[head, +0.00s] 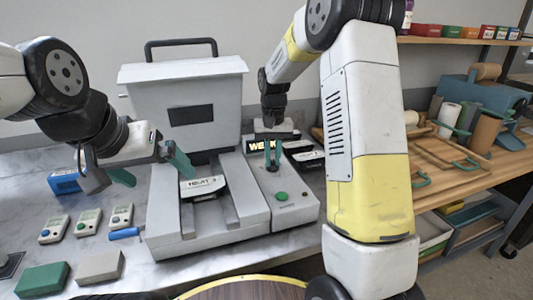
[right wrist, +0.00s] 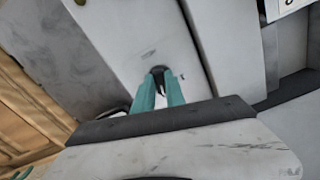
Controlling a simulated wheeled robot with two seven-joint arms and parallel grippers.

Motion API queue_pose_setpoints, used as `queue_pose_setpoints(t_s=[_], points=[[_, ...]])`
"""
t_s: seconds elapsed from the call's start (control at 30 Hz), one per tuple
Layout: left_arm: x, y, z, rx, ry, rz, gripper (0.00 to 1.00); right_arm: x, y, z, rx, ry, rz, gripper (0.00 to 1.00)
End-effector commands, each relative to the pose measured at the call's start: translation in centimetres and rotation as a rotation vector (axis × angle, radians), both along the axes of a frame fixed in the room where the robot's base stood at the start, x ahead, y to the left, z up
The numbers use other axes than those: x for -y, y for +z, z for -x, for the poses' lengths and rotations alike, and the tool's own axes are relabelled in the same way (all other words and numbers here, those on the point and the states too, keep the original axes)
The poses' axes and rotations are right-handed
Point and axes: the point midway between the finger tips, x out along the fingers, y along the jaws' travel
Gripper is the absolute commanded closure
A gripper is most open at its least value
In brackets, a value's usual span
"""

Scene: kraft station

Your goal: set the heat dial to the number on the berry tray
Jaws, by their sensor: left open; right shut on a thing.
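My right gripper (head: 272,163) reaches down to the right side of the grey machine (head: 165,215). Its teal fingers are shut on a small dark knob, which shows between the fingertips in the right wrist view (right wrist: 158,74). I cannot read any scale around the knob. My left gripper (head: 150,168) is open and empty, its teal fingers spread just left of a black-and-white plate (head: 203,186) with lettering that looks like "HEAT". A lit display (head: 262,145) behind the right gripper is partly hidden. I cannot pick out a berry tray or its number.
Several small boxes stand on the upper shelf (head: 460,41). Three small dial devices (head: 88,222), a blue-handled tool (head: 125,233), a green block (head: 42,278) and a grey block (head: 100,266) lie at left. A green button (head: 281,196) sits in front of the right gripper.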

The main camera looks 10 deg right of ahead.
Motion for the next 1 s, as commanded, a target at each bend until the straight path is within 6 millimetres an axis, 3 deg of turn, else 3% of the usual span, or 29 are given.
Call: queue_pose_setpoints(t_s=[0.77,0.8,0.87,1.0], points=[[0.0,0.0,0.0,0.0,0.0,0.0,0.0,-0.04,0.0,-0.02,0.0,-0.094,0.0,1.0],[0.0,0.0,0.0,0.0,0.0,0.0,0.0,-0.04,0.0,-0.02,0.0,-0.094,0.0,0.77],[0.0,0.0,0.0,0.0,0.0,0.0,0.0,-0.05,0.0,-0.01,0.0,-0.094,0.0,0.65],[0.0,0.0,0.0,0.0,0.0,0.0,0.0,-0.05,0.0,-0.01,0.0,-0.093,0.0,0.63]])
